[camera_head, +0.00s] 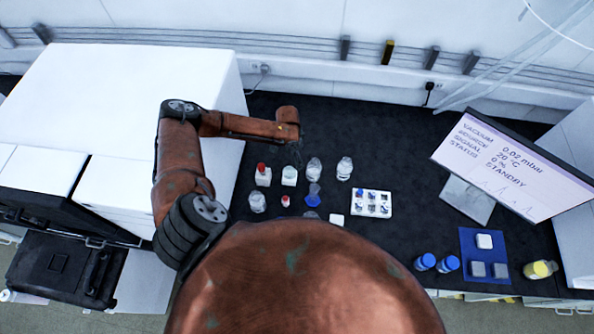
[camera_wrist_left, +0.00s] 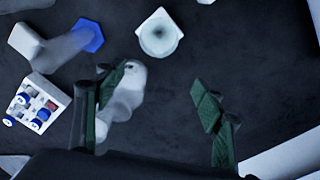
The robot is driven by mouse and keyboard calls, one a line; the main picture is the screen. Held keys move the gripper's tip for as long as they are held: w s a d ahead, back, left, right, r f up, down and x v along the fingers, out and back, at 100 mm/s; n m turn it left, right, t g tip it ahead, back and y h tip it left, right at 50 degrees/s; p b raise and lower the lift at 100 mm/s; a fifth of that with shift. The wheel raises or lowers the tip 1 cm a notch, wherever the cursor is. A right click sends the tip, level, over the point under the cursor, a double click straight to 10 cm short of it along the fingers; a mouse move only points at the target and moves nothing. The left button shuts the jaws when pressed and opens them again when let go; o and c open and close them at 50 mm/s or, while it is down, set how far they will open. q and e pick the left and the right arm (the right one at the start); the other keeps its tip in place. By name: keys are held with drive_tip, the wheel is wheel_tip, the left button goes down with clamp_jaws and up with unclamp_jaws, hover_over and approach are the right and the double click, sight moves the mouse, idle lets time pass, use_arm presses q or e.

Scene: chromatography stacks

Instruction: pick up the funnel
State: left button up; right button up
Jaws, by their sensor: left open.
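The funnel (camera_wrist_left: 160,33) appears in the wrist view as a pale round mouth with a dark centre, over a white square block. In the head view, the funnel and block (camera_head: 289,175) stand among the glassware, just below my left gripper (camera_head: 296,148). A clear, whitish flask (camera_wrist_left: 125,92) is partly hidden behind the left finger. My right gripper is not in view.
A blue-based cylinder (camera_head: 313,197), a red-capped bottle (camera_head: 263,176) and clear bottles (camera_head: 344,168) stand close by. A white rack (camera_head: 386,210) holds small vials. A monitor (camera_head: 515,165) stands at the right. The dark bench (camera_head: 400,140) is clear behind the rack.

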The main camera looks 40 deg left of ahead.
sight(289, 172)
use_arm(q)
drive_tip(key=shift+m+g, duration=0.3)
drive_tip(key=shift+m, duration=0.1)
drive_tip(key=s+f, duration=0.1)
drive_tip(key=f, duration=0.1)
drive_tip(key=s+f, duration=0.1)
drive_tip(key=f, duration=0.1)
drive_tip(key=shift+s, duration=0.4)
drive_tip(key=shift+a+f+p, duration=0.1)
drive_tip(key=shift+f+p, duration=0.65)
drive_tip(key=shift+f, duration=2)
drive_tip(key=shift+c, duration=0.6)
drive_tip(key=c, duration=1)
